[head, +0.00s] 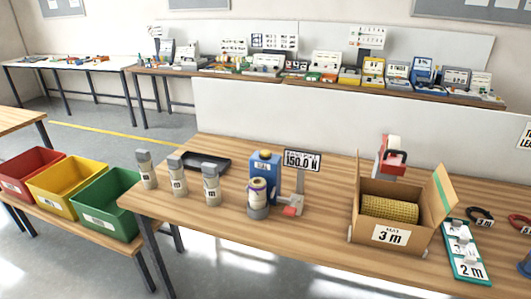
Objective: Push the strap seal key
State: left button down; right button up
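A blue box-shaped device (264,178) stands on the wooden table near the middle of the head view. Its small label is hard to read. A spool (257,193) on a grey base stands against its front. A grey stand (299,183) just to the right carries a sign (302,160) reading 150.0 N, with a small red part (291,210) at its foot. I cannot tell for certain which part is the strap seal key. Neither of my grippers is in view.
Several grey canisters (177,175) and a black tray (205,161) stand left of the device. An open carton (368,237) with a yellow mesh roll (389,208) stands right. A red-and-white dispenser (392,156) is behind it. The table front between is clear.

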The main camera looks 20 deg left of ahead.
aim_at(264, 153)
jog(key=i+j+z, duration=0.25)
jog(key=i+j, duration=0.15)
jog(key=j, duration=0.25)
jog(key=i+j+z, duration=0.1)
jog(key=j, duration=0.2)
jog(key=i+j+z, duration=0.15)
jog(key=j, duration=0.2)
jog(key=i+j+z, duration=0.1)
jog(key=j, duration=0.3)
jog(key=i, duration=0.1)
